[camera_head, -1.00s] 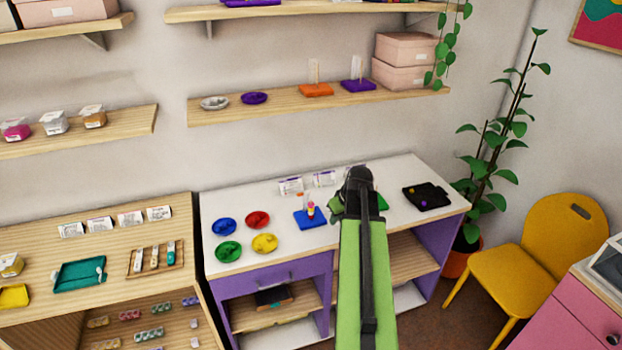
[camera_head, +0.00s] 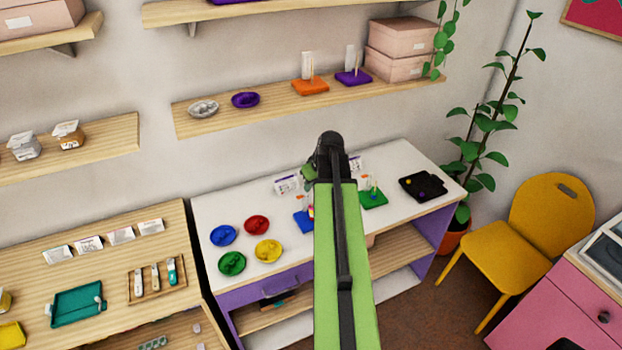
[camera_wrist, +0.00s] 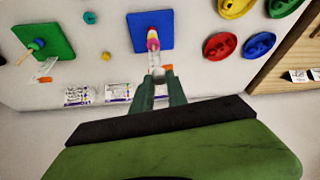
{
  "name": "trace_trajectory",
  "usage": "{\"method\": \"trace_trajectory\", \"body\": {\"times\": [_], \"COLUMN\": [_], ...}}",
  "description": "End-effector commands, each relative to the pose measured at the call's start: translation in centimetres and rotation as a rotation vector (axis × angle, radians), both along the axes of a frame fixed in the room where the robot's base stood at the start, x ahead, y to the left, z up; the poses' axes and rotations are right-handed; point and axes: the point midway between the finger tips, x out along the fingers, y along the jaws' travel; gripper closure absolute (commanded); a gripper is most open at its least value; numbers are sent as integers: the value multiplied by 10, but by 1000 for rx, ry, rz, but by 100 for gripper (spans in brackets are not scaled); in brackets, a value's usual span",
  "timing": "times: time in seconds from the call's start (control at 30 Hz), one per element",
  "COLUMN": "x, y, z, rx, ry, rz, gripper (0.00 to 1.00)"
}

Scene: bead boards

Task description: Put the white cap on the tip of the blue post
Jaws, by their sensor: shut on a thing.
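The blue board (camera_head: 300,224) lies on the white worktop, partly hidden behind my arm. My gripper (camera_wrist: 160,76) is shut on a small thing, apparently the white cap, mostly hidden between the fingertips. The fingertips appear close to the bead stack in the picture; the height gap cannot be told.
A green board (camera_head: 374,199) with a post stands right of my arm, and a black tray (camera_head: 424,187) farther right. Blue, red, green and yellow dishes (camera_head: 268,250) lie to the left. White labelled cards (camera_head: 286,184) stand at the back. A shelf (camera_head: 190,126) hangs above.

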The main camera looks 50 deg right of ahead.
Motion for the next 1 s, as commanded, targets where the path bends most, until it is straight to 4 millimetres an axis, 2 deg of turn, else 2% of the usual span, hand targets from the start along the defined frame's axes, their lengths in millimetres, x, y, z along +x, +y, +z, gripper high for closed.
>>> {"method": "trace_trajectory", "body": {"times": [0.53,1.0], "x": [-8,-9], "y": [-11,-12], "z": [-48,-50], "rx": [0,0], "ry": [0,0], "rz": [-17,-19], "gripper": [100,100]}}
